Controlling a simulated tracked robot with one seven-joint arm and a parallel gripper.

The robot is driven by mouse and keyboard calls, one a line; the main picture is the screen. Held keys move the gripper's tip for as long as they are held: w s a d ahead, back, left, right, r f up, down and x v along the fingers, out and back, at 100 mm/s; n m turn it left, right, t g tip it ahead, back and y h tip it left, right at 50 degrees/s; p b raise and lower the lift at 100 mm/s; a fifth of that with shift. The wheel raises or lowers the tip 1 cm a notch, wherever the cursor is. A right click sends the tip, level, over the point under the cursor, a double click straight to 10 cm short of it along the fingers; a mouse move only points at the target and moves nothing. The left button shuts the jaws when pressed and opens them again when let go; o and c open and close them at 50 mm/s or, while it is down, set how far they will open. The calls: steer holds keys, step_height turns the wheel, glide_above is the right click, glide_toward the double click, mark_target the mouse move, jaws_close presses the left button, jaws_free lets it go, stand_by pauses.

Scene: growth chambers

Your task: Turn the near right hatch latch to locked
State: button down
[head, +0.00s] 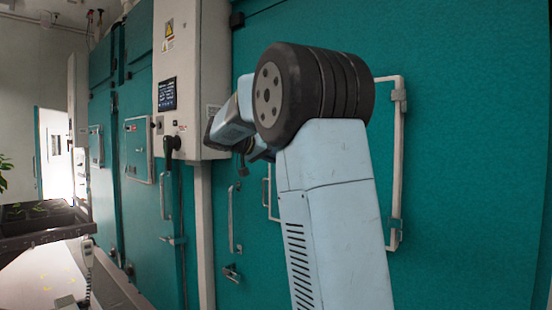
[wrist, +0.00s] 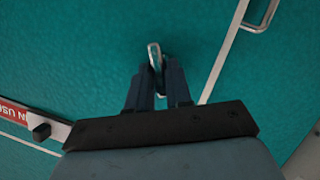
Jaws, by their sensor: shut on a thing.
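The wrist view shows a small metal latch handle (wrist: 154,52) standing out from a teal surface. My gripper (wrist: 158,70) has its two dark fingers closed around the handle, whose end shows beyond the fingertips. A pale hatch edge (wrist: 228,45) runs just to the right of it. In the head view, the white-framed hatch (head: 397,160) on the teal wall is partly covered by my arm. My gripper's hold on the latch is hidden there. I cannot tell the latch's locked mark from these frames.
A pale control box (head: 190,60) with a dark handle stands left of my arm. A metal pull handle (wrist: 262,12) is at the wrist view's top right. A red label strip (wrist: 18,113) lies at its lower left. A plant tray (head: 45,238) is at far left.

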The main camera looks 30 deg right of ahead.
steer(key=n+g+h, duration=0.1)
steer(key=n, duration=0.2)
steer(key=n+g+h, duration=0.1)
steer(key=n, duration=0.2)
steer(key=f+n+h, duration=0.1)
steer(key=n+h, duration=0.1)
steer(key=n, duration=0.1)
steer(key=shift+w+a+n+g, duration=0.2)
steer(key=shift+w+n+g, duration=0.2)
steer(key=shift+f, duration=0.1)
stand_by(0.5)
steer(key=c, duration=1.1)
jaws_free()
steer(key=a, duration=1.3)
steer(key=shift+w+a+f, duration=0.1)
steer(key=shift+w+a, duration=0.25)
